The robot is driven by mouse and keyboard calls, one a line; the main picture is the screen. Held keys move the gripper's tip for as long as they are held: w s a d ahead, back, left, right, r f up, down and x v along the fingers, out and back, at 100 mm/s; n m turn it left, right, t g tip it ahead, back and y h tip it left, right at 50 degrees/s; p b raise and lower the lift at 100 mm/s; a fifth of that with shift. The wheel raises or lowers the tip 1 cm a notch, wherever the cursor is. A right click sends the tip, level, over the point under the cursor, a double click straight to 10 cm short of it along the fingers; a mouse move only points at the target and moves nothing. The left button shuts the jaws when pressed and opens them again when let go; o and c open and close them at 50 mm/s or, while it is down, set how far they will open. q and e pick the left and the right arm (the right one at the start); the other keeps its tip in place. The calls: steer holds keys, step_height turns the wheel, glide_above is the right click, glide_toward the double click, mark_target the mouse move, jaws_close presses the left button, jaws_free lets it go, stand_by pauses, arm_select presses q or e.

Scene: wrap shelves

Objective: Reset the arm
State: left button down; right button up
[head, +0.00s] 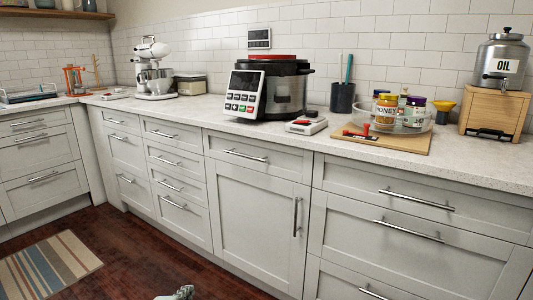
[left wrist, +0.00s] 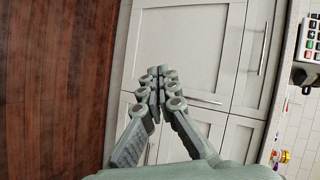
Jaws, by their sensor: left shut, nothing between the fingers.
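My left gripper shows at the bottom edge of the head view (head: 180,293), low above the wood floor and well in front of the cabinets. In the left wrist view its fingers (left wrist: 158,78) are together and hold nothing. Cabinet doors fill the background behind them. My right gripper is in neither view.
A long run of pale cabinets (head: 257,220) with bar handles stands ahead under a speckled counter (head: 470,167). A striped rug (head: 45,265) lies at left.

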arm_select(q)
steer(key=s+a+f+n+g+y, duration=0.2)
steer(key=s+a+f+n+g, duration=0.15)
steer(key=s+a+f, duration=0.4)
steer(key=s+a+f+n+g+y, duration=0.25)
steer(key=s+a+f+n, duration=0.2)
steer(key=s+a, duration=0.6)
steer(key=s+a+f+n+g+y, duration=0.1)
steer(key=s+a+f+n+g, duration=0.5)
steer(key=s, duration=0.5)
steer(key=d+f+t+h, duration=0.1)
steer(key=d+f, duration=0.1)
steer(key=d, duration=0.6)
steer(key=s+d+f+n+t+h, duration=0.1)
steer(key=d+h, duration=0.1)
steer(key=d, duration=0.7)
steer(key=shift+s+f+n, duration=0.25)
steer(key=shift+f+n, duration=0.05)
steer(key=shift+f, duration=0.05)
steer(key=shift+d, duration=0.1)
